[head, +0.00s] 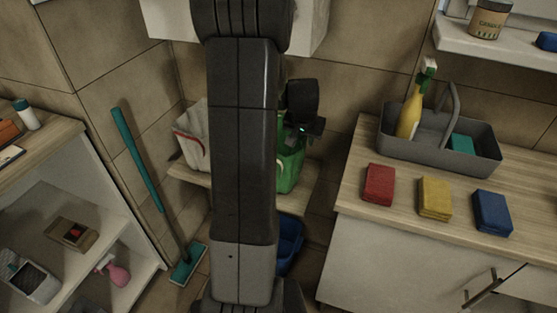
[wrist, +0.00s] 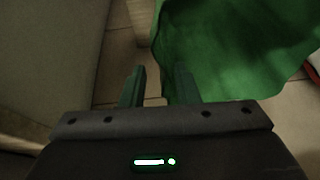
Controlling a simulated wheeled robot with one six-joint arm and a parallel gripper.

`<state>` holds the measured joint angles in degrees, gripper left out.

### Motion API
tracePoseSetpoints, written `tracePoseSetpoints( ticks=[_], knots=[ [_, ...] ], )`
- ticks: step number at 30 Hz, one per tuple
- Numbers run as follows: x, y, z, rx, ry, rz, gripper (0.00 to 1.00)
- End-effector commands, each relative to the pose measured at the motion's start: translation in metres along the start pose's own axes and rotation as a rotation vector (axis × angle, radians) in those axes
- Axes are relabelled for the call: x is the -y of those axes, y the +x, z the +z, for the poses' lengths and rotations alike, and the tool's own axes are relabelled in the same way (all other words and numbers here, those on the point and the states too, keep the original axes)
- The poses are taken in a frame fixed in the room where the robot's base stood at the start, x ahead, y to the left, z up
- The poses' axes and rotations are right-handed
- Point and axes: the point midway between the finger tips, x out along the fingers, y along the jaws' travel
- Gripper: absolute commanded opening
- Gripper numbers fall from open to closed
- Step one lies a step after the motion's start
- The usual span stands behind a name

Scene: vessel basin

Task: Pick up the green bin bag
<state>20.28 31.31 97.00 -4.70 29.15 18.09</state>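The green bin bag (head: 291,165) sits on a low wooden shelf in the head view, partly hidden behind my arm. In the wrist view the green bag (wrist: 235,50) fills the upper right as a draped green sheet. My gripper (wrist: 158,85) has its two fingers apart. The right finger overlaps the bag's lower left edge, and floor tiles show between the fingers. I cannot tell whether that finger touches the bag. In the head view my gripper (head: 308,128) is small and dark, at the bag's upper right.
A white bag (head: 190,137) stands on the same low shelf (head: 188,176), left of my arm. A blue container (head: 289,240) is below. A counter (head: 350,200) with sponges and a grey caddy (head: 400,153) stands right. A teal mop (head: 135,155) leans at left.

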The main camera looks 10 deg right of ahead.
Motion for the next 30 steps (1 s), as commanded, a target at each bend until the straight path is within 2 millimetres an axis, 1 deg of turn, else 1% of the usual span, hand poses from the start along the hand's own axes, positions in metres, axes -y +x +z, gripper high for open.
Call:
tracePoseSetpoints(
  ticks=[1,3,6,9,30],
  knots=[
    [-0.001,0.01,0.002,0.003,0.0,0.001,0.28],
    [-0.002,0.02,0.003,0.004,0.0,0.001,0.28],
    [-0.002,0.032,0.003,0.002,-0.001,0.001,0.28],
    [-0.002,0.039,0.002,0.001,-0.001,0.0,0.28],
    [-0.002,0.044,0.003,0.0,-0.001,0.0,0.28]
  ],
)
